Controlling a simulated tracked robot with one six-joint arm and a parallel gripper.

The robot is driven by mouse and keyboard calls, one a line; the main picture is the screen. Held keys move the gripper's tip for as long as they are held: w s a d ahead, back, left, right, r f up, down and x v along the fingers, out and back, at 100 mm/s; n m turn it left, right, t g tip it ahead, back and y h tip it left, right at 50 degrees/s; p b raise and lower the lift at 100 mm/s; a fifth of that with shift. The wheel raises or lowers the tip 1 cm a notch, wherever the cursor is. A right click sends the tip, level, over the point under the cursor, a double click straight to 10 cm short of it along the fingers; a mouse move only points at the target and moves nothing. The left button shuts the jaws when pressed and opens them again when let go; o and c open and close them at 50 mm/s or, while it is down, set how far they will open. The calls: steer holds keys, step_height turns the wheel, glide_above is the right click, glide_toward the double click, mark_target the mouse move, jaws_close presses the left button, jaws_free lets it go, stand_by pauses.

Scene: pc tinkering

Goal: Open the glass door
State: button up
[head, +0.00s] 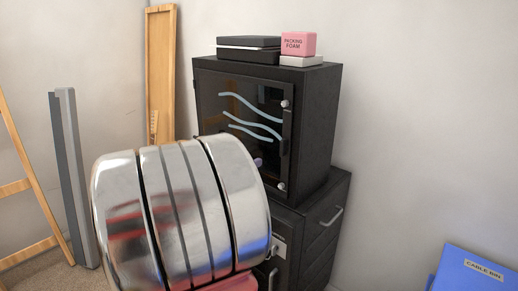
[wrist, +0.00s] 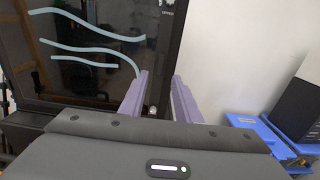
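The glass door (head: 240,100) is the dark front of a black cabinet, with pale blue wavy lines on the glass. It looks shut. A dark handle (head: 285,147) is on its right side, between silver knobs at the upper and lower corners. In the wrist view the glass door (wrist: 85,75) fills the left. My gripper (wrist: 160,76) is open, its two purple fingers apart. The left finger overlaps the glass and the right one the wall; the door's right edge shows between them. I see no contact. In the head view my silver arm hides most of the gripper.
The cabinet stands on a dark drawer unit (head: 325,225). A pink foam block (head: 298,43) and dark boxes lie on top. A blue cable bin (head: 470,272) is at the lower right. A wooden frame and grey post stand left. Bare wall lies right of the cabinet.

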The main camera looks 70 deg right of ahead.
stand_by(0.3)
glide_toward(276, 147)
steer(key=s+d+r, duration=0.3)
steer(key=s+d, duration=0.1)
steer(key=s, duration=0.2)
steer(key=shift+w+a+f, duration=0.1)
steer(key=shift+w+a, duration=0.1)
steer(key=shift+c, duration=0.3)
jaws_close()
steer(key=shift+w, duration=0.1)
